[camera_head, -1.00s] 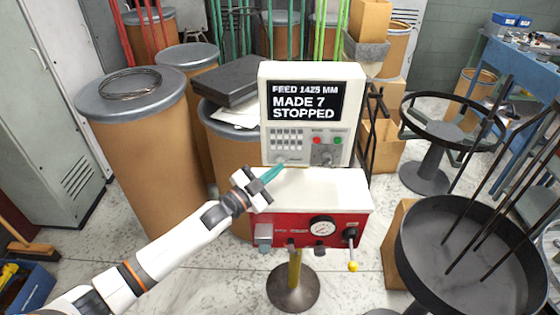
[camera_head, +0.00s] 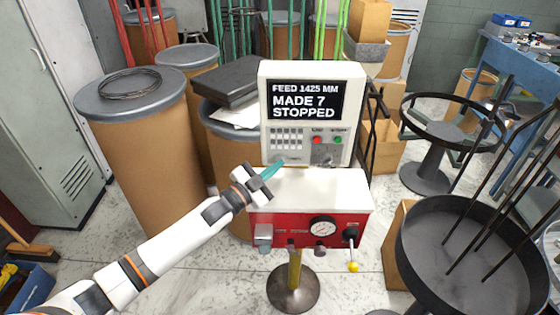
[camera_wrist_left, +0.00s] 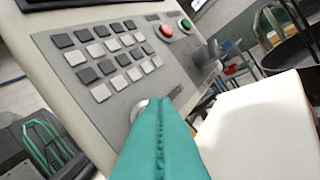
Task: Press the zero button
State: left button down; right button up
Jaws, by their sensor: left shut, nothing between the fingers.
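The coiler's control panel (camera_head: 267,125) has a screen (camera_head: 304,100) reading "FEED 1425 MM, MADE 7, STOPPED". Below it are a keypad (camera_head: 286,139), a red button (camera_head: 317,140) and a green button (camera_head: 338,140). In the left wrist view a round silver button (camera_wrist_left: 138,109) shows below the keypad, partly hidden by my fingers; its label is not readable. My left gripper (camera_head: 279,165) is shut and empty, its teal fingertips (camera_wrist_left: 164,108) at the panel's lower left, beside or over that button. I cannot tell whether they touch it. My right gripper is not in view.
A white-topped red cabinet (camera_head: 330,190) with a gauge (camera_head: 322,227) and yellow-knobbed lever (camera_head: 353,266) juts out below the panel. A drum (camera_head: 140,150) stands left. A round dark tray (camera_head: 480,280) with upright rods stands at right.

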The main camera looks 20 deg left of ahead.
pick_arm(q)
jog(key=shift+w, duration=0.2)
jog(key=shift+s+r, duration=0.1)
jog(key=shift+s+d+p, duration=0.15)
jog(key=shift+s+p, duration=0.3)
jog(key=shift+s, duration=0.25)
jog(key=s+p, duration=0.1)
jog(key=s, duration=0.1)
jog(key=s+d+p, duration=0.1)
jog(key=s, duration=0.1)
jog(key=shift+s+d+p, duration=0.2)
jog(key=shift+s+p, duration=0.2)
dwell(0.8)
